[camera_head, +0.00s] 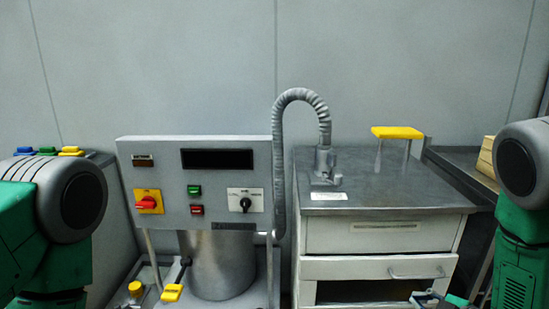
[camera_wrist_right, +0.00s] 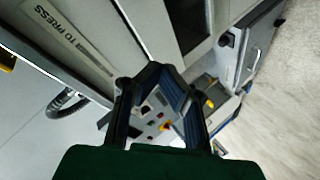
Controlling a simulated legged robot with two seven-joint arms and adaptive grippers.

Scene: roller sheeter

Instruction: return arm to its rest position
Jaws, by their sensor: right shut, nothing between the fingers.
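My right gripper (camera_head: 438,300) shows only in part at the bottom edge of the head view, in front of the cabinet's lower right side. In the right wrist view its two dark fingers (camera_wrist_right: 158,75) meet at the tips, shut with nothing held. My right arm's green and grey links stand at the right edge of the head view. My left arm shows at the left edge, and its gripper is out of view.
A grey control panel (camera_head: 225,203) with switches and buttons stands left of centre. A ribbed hose (camera_head: 280,140) arches beside it to the metal cabinet (camera_head: 390,237), which has a drawer. Pale floor (camera_wrist_right: 290,100) shows at right in the wrist view.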

